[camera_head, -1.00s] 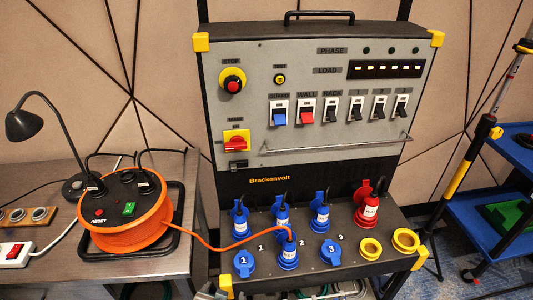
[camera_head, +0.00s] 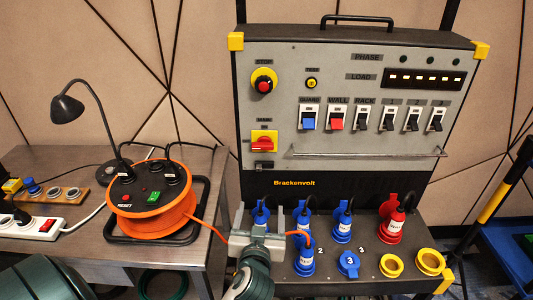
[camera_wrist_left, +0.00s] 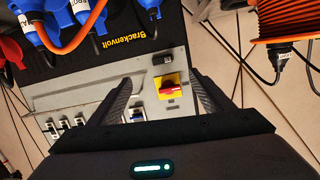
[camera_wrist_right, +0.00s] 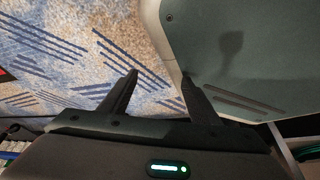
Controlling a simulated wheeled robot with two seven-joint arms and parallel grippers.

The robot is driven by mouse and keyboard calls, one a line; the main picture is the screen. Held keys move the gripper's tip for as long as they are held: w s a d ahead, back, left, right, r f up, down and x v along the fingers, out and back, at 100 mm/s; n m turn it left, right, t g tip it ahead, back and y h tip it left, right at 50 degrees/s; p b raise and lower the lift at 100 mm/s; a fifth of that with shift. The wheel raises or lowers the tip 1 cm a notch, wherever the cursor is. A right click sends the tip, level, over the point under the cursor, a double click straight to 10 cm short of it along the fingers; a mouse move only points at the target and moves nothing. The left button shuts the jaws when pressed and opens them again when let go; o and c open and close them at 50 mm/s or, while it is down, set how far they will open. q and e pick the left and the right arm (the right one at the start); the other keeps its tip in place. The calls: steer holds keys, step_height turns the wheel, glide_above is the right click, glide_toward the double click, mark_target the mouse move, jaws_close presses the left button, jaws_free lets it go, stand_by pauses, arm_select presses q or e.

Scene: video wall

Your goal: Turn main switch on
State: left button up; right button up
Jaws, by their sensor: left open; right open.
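The main switch (camera_head: 264,143) is a red rotary handle on a yellow square plate, low on the left of the grey panel. Its red handle lies sideways. My left gripper (camera_head: 259,208) is open and empty, in front of the lower socket shelf and below the switch in the head view. In the left wrist view the switch (camera_wrist_left: 170,92) shows upside down between the two open fingers, some way beyond them and not touched. My right gripper (camera_wrist_right: 159,74) is open and empty above the patterned carpet; it does not show in the head view.
A red stop button (camera_head: 263,84) sits above the switch. A row of rocker switches (camera_head: 364,118) and a metal bar (camera_head: 368,153) lie to its right. Blue plugs (camera_head: 342,228) crowd the shelf below. An orange cable reel (camera_head: 152,198) stands on the left table, its cable running behind my left gripper.

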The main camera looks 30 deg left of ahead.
arm_select(q)
step_height(320, 180, up, 7)
steer(key=n+t+y, duration=0.1)
steer(key=shift+w+a+t+y, duration=0.25)
steer(key=shift+w+t+y, duration=0.05)
steer(key=shift+w, duration=0.15)
arm_select(e)
steer(key=shift+w, duration=0.2)
arm_select(q)
steer(key=shift+w, duration=0.1)
arm_select(e)
steer(key=shift+s, duration=0.1)
arm_select(q)
steer(key=p, duration=0.3)
glide_toward(262, 149)
steer(key=w, duration=0.2)
steer(key=p+x, duration=0.1)
steer(key=x, duration=0.4)
steer(key=shift+s+a+r+p, duration=0.1)
steer(key=shift+a+r+p, duration=0.05)
steer(key=shift+a+p, duration=0.25)
steer(key=shift+w+a, duration=0.35)
steer(key=shift+w, duration=0.15)
arm_select(e)
steer(key=s+d+r+g, duration=0.1)
steer(key=s+d, duration=0.3)
steer(key=s, duration=0.7)
steer(key=shift+d+r+g+h, duration=0.2)
steer(key=shift+g+h, duration=0.2)
steer(key=shift+g, duration=0.5)
